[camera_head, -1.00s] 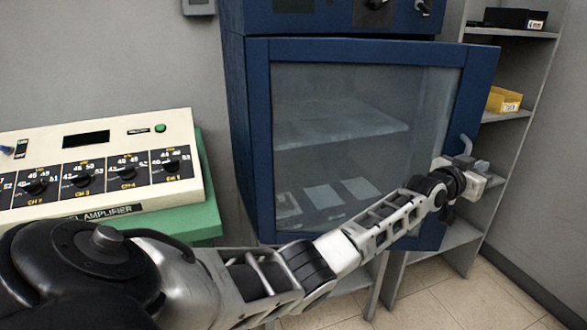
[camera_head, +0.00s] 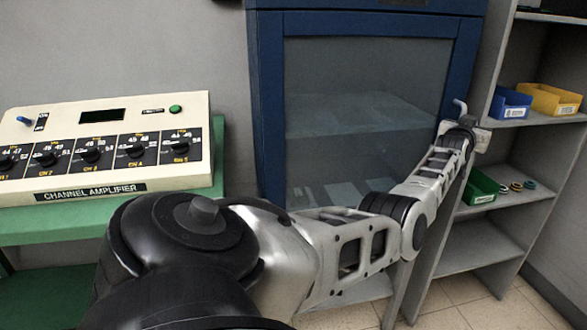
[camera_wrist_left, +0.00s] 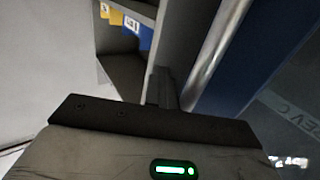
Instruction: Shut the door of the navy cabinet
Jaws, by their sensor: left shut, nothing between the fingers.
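The navy cabinet (camera_head: 262,110) stands against the back wall. Its glass-fronted door (camera_head: 368,85) looks flush with the frame or nearly so; I cannot tell whether any slim gap is left. The grey door handle (camera_head: 460,107) is at the door's right edge and shows as a metal bar in the left wrist view (camera_wrist_left: 215,52). My left gripper (camera_head: 478,137) is shut and empty, at the door's right edge just below the handle. In the left wrist view its dark fingers (camera_wrist_left: 163,88) are beside the bar; contact is unclear. My right gripper is out of view.
A grey shelf unit (camera_head: 480,250) stands right of the cabinet with blue (camera_head: 511,103), yellow (camera_head: 550,99) and green (camera_head: 480,188) bins. A channel amplifier (camera_head: 105,145) sits on a green bench (camera_head: 60,228) at left.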

